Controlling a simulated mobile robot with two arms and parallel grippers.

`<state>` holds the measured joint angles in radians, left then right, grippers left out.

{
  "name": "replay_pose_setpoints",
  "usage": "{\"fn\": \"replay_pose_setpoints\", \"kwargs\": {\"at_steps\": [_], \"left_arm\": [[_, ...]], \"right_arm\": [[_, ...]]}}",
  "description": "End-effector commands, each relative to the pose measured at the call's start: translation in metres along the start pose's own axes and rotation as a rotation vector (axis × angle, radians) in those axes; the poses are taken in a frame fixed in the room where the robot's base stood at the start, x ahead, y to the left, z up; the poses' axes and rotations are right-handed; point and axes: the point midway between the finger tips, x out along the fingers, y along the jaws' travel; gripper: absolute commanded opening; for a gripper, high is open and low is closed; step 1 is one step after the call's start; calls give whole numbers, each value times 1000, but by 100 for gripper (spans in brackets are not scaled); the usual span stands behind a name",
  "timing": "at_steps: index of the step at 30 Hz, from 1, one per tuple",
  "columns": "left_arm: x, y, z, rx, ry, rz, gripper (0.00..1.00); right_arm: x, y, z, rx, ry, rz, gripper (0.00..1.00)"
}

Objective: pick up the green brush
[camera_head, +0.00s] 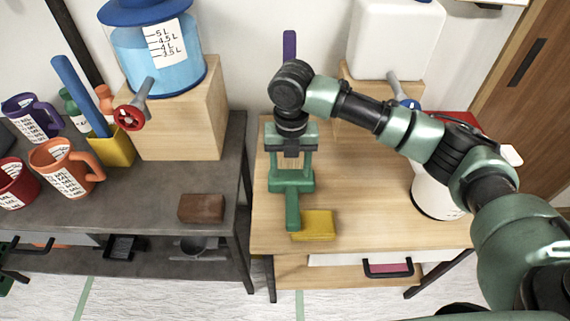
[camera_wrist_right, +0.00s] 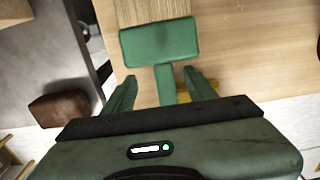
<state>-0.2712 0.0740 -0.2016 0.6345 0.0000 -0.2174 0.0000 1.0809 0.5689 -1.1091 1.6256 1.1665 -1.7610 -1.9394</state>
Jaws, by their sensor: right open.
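The green brush (camera_head: 292,216) lies on the light wooden table, with its block-shaped head (camera_wrist_right: 160,42) away from me and its handle pointing to the front edge. My right gripper (camera_head: 291,163) is open and points down above the brush. In the right wrist view its two fingers (camera_wrist_right: 160,80) stand on either side of the handle near the head, with gaps showing on both sides. The lower part of the handle is hidden behind the gripper body there. My left gripper cannot be made out.
A yellow block (camera_head: 318,226) lies close right of the handle. A purple upright piece (camera_head: 290,46) and a white dispenser (camera_head: 395,38) on a wooden box are behind. A dark table (camera_head: 150,205) with a brown block (camera_head: 201,208) and mugs stands left, across a gap.

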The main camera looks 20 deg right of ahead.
Motion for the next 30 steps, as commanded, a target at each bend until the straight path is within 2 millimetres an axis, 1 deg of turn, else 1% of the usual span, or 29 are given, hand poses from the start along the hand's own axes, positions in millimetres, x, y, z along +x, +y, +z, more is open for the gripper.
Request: {"fn": "replay_pose_setpoints", "kwargs": {"at_steps": [1, 2, 4, 5, 9, 12, 15, 17, 18, 22, 24, 27, 28, 29, 30], "left_arm": [[0, -2, -6, 0, 7, -2, 0], [0, -3, -7, 0, 9, -3, 0], [-2, -2, 1, 1, -1, -3, 0], [-2, -2, 7, 1, -10, -2, 0], [-8, 2, 45, 1, -65, 3, 0], [-14, 4, 59, 1, -86, 5, 0], [-17, 3, 57, 1, -83, 4, 0], [-16, 2, 49, 1, -73, 3, 0], [-16, 1, 42, 1, -63, 1, 0], [-15, -2, 20, 1, -30, -2, 0], [-15, -3, 16, 1, -23, -3, 0], [-15, -3, 18, 0, -26, -3, 0], [-15, -3, 19, 0, -29, -3, 0], [-15, -2, 21, 0, -31, -2, 0], [-15, -2, 23, 0, -34, -2, 0]], "right_arm": [[2, 0, 0, -1, 1, -1, 56], [4, 0, 0, -1, 2, -1, 56], [12, -1, -1, -1, 3, -2, 56], [15, -1, -1, 0, 4, -2, 56], [30, -1, -2, 0, 2, -1, 56], [43, -2, -6, 0, 4, -2, 56], [59, -3, -8, 0, 3, 0, 56], [68, -3, -8, 1, 2, -1, 56], [72, -3, -8, 1, 1, 0, 56], [78, -3, -7, 1, -1, 0, 56], [78, -3, -7, 1, -1, 1, 56], [78, -2, -7, 0, -2, 1, 56], [78, -2, -7, 0, -2, 1, 51], [78, -2, -7, 0, -2, 1, 42], [78, -2, -7, 0, -2, 1, 31]]}}
